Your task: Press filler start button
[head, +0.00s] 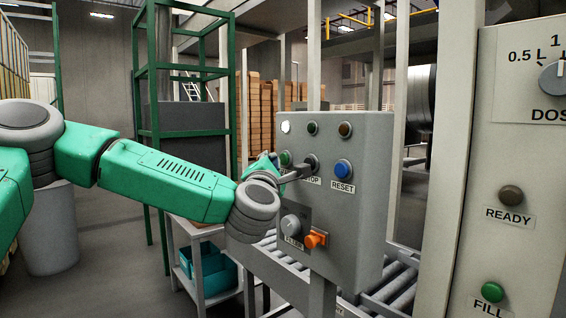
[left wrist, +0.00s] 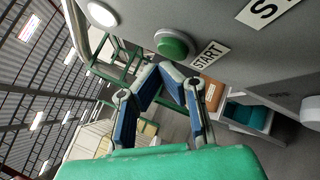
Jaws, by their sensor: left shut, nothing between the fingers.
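A grey control box (head: 372,190) stands in the middle of the head view. Its green START button (head: 286,158) is partly behind my gripper and shows fully in the left wrist view (left wrist: 173,43), beside its START label (left wrist: 208,54). A dark STOP button (head: 312,161) and a blue RESET button (head: 343,169) sit to its right. My left gripper (left wrist: 160,74) is shut and empty, its tips just below the START button in the wrist picture. I cannot tell whether they touch the panel. My right gripper is not in view.
The box also carries a white lit lamp (head: 285,127), two dark lamps, a grey knob (head: 290,225) and an orange switch (head: 315,239). A second panel at right has a green FILL button (head: 493,292). A roller conveyor (head: 390,295) runs behind.

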